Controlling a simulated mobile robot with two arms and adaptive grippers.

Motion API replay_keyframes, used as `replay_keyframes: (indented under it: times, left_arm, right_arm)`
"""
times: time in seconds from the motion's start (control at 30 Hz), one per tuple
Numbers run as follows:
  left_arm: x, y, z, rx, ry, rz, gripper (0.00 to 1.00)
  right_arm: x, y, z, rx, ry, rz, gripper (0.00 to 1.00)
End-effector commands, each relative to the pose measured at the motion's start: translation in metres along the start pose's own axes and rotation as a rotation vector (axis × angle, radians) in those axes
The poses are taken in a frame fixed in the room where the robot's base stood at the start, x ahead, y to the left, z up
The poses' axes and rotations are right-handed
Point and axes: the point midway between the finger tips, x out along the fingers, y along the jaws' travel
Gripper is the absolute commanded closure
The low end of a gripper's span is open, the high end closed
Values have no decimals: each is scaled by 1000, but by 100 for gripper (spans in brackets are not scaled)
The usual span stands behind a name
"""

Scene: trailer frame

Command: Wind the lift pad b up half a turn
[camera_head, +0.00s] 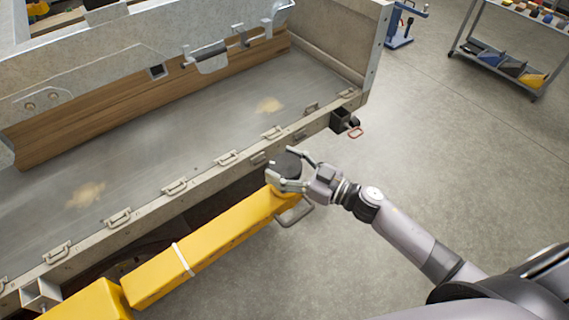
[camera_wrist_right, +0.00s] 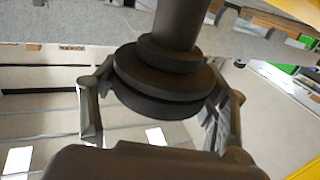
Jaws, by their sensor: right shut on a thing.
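The lift pad b (camera_head: 287,164) is a round dark disc at the end of a yellow lift arm (camera_head: 210,245), beside the trailer's side rail. My right gripper (camera_head: 288,176) is shut on the pad, with its fingers around the disc's edge. In the right wrist view the pad (camera_wrist_right: 165,85) shows as a stacked dark disc with a thick dark post, and the fingers of the gripper (camera_wrist_right: 160,105) sit on either side of its rim. The pad's top is partly hidden by the fingers in the head view. My left gripper is not in view.
The trailer bed (camera_head: 180,150) with tie-down loops along its rail lies close behind the pad. A grey loop handle (camera_head: 297,214) hangs at the yellow arm's end. A tool cart (camera_head: 500,60) stands at the far right. The floor (camera_head: 440,150) between is clear.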

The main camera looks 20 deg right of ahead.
Motion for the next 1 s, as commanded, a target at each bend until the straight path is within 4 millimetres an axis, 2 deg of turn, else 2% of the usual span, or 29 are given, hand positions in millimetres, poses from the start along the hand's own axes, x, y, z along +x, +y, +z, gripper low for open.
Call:
replay_keyframes:
  times: [0.27,0.57,0.77,1.0]
  left_arm:
    - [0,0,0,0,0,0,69]
    - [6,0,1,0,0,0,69]
    - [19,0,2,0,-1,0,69]
    - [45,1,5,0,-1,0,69]
  right_arm:
    - [0,0,0,0,-1,-18,59]
    - [0,2,1,-5,-4,-167,59]
    - [0,2,4,-7,-3,-338,59]
    - [0,2,5,-7,-1,-544,59]
